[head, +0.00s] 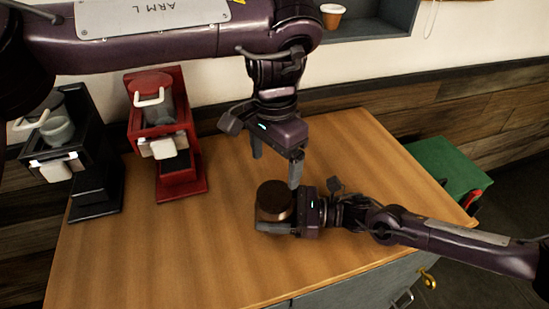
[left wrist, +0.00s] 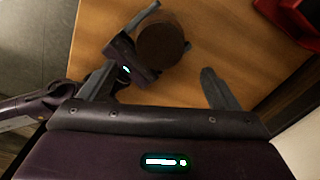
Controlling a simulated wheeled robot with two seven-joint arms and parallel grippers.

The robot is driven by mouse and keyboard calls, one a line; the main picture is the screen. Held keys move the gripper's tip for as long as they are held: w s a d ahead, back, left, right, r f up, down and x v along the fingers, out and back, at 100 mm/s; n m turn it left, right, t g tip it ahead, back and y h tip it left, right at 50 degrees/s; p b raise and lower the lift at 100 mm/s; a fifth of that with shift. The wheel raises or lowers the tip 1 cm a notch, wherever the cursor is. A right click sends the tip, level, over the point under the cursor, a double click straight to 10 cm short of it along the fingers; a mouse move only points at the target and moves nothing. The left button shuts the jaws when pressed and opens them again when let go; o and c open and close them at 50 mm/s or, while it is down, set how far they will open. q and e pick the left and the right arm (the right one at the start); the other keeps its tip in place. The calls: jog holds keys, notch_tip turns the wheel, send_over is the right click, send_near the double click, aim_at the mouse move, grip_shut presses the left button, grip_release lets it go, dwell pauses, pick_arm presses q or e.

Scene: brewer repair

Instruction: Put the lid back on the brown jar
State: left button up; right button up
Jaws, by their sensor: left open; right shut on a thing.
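The brown jar (head: 272,214) stands upright on the wooden table, with a dark brown round lid (head: 274,194) on its top. In the left wrist view the lid (left wrist: 160,45) shows from above as a dark disc. Whether it is fully seated I cannot tell. My right gripper (head: 280,218) is shut around the jar from the right; one finger shows at the jar's near side, the other is mostly hidden. My left gripper (head: 276,160) is open and empty, pointing down above and behind the jar, apart from the lid. Its two spread fingers show in the left wrist view (left wrist: 158,88).
A red coffee brewer (head: 165,135) and a black brewer (head: 80,150) stand at the table's left back. A green box (head: 447,165) is beyond the right edge. An orange-brown cup (head: 332,14) sits on a wall shelf. The table's front left is clear.

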aim_at(274, 193)
pick_arm(q)
jog(key=shift+f, duration=4.05)
